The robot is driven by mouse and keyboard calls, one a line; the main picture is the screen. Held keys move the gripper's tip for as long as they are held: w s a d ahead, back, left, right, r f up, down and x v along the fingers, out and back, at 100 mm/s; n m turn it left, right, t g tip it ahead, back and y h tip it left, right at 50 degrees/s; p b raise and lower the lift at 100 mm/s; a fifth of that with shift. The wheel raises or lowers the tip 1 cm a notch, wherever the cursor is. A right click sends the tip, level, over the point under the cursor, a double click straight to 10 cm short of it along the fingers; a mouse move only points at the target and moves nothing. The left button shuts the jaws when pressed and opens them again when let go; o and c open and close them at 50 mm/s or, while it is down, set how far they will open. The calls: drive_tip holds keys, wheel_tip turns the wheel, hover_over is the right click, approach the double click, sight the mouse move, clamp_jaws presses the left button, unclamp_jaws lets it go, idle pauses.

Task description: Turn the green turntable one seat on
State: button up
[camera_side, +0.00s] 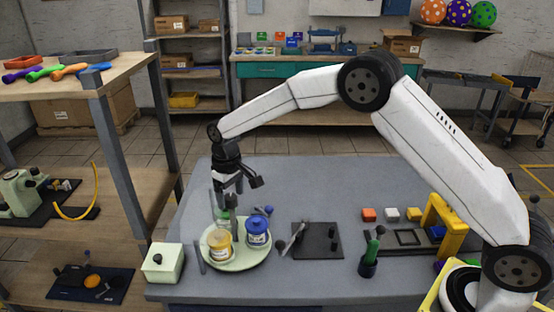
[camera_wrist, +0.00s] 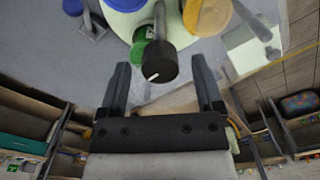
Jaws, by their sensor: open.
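The pale green turntable (camera_side: 240,262) lies on the grey table and also shows in the wrist view (camera_wrist: 122,24). It carries a yellow jar (camera_side: 219,246), a blue jar (camera_side: 258,234) and a green jar (camera_wrist: 144,46), which is partly hidden in the side view. A dark-topped post (camera_wrist: 160,60) stands up among the jars. My gripper (camera_side: 226,198) points down above the turntable. In the wrist view its two fingers (camera_wrist: 160,78) are apart, with the post's dark top just beyond and between their tips. I cannot tell whether they touch it.
A pale green box with a black knob (camera_side: 161,263) stands left of the turntable. A dark pad (camera_side: 318,241) with a small tool lies to its right. A dark cup with a green-handled tool (camera_side: 368,266) and a yellow frame (camera_side: 440,222) stand further right. The table behind is clear.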

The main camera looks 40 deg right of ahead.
drive_tip(key=shift+f, duration=0.5)
clamp_jaws()
